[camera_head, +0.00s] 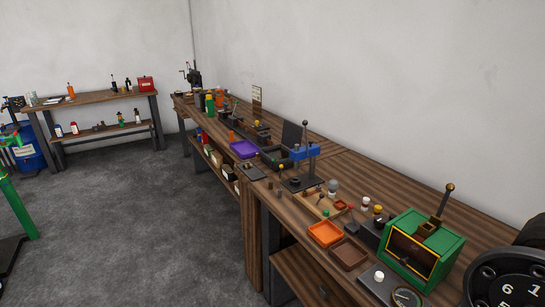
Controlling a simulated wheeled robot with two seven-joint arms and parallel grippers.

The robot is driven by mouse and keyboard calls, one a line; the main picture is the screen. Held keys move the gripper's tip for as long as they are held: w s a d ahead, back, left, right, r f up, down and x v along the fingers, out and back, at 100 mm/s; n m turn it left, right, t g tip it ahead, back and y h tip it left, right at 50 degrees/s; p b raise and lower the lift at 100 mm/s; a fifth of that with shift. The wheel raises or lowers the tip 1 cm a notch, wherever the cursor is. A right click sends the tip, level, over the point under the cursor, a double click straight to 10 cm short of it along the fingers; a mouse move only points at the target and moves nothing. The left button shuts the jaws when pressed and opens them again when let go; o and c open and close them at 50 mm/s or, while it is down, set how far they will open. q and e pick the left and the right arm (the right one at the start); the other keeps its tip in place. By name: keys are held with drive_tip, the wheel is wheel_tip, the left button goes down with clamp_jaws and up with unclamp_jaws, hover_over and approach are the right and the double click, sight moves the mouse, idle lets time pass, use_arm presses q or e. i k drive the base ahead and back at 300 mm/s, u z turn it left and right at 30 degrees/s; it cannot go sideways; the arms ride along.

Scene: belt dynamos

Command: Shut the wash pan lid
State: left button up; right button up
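A dark upright panel (292,134) stands on the long workbench, behind a low dark pan (272,157). It looks like the wash pan lid standing raised, but the pan is small and partly hidden behind the blue-headed press, so I cannot be sure. Neither of my grippers shows in the head view.
The blue-headed press (305,152) stands just right of the pan, and a purple tray (243,149) lies to its left. An orange tray (325,234), a brown tray (349,253) and a green box (424,247) crowd the near bench. The grey floor (150,220) in front is clear.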

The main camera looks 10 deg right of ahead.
sight(292, 133)
drive_tip(key=u, duration=0.65)
drive_tip(key=i, duration=3.85)
drive_tip(key=z, duration=3.75)
